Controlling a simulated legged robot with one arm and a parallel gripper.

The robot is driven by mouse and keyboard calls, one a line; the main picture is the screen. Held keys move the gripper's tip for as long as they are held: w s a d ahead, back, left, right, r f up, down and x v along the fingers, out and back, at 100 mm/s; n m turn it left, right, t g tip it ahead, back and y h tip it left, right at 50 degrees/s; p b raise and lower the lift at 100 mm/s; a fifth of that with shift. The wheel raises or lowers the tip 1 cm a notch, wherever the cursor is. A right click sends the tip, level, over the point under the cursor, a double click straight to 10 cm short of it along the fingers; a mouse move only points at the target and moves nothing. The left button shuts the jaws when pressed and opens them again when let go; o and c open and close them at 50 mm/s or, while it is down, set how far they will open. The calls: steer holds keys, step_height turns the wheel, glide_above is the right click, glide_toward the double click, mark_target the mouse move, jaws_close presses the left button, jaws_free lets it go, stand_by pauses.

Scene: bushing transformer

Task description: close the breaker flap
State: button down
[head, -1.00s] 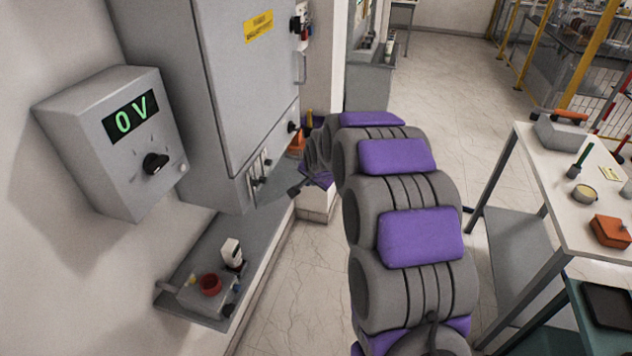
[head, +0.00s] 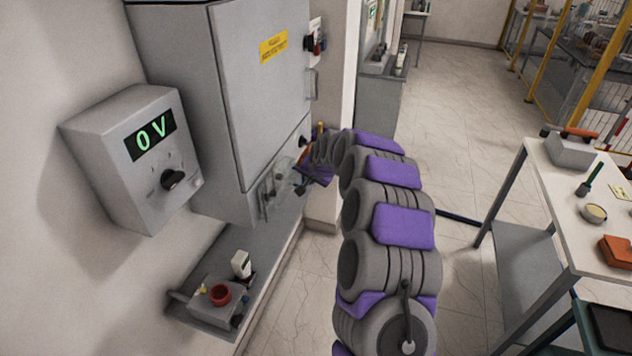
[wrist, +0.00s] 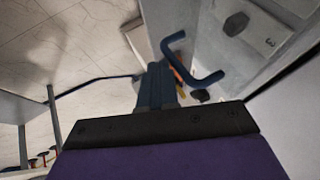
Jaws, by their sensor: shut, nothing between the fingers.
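The breaker flap (head: 270,197) looks like a small see-through cover low on the front of the grey cabinet (head: 265,95). Its exact angle is hard to tell in the head view. My gripper (head: 299,186) is just right of the flap, close to the cabinet's lower front; whether they touch is unclear. In the wrist view my gripper's dark fingers (wrist: 158,82) are together with nothing between them. I cannot make out the flap for certain in the wrist view.
A blue bent handle (wrist: 178,42) is beside the fingers. A box reading 0 V (head: 150,150) hangs left of the cabinet. A shelf below holds a small box with a red button (head: 221,294). A white table (head: 560,205) stands at right, with open floor between.

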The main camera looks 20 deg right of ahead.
steer(key=shift+w+a, duration=0.3)
steer(key=shift+w, duration=0.2)
steer(key=shift+w+a, duration=0.25)
steer(key=shift+w, duration=0.25)
steer(key=shift+d, duration=0.15)
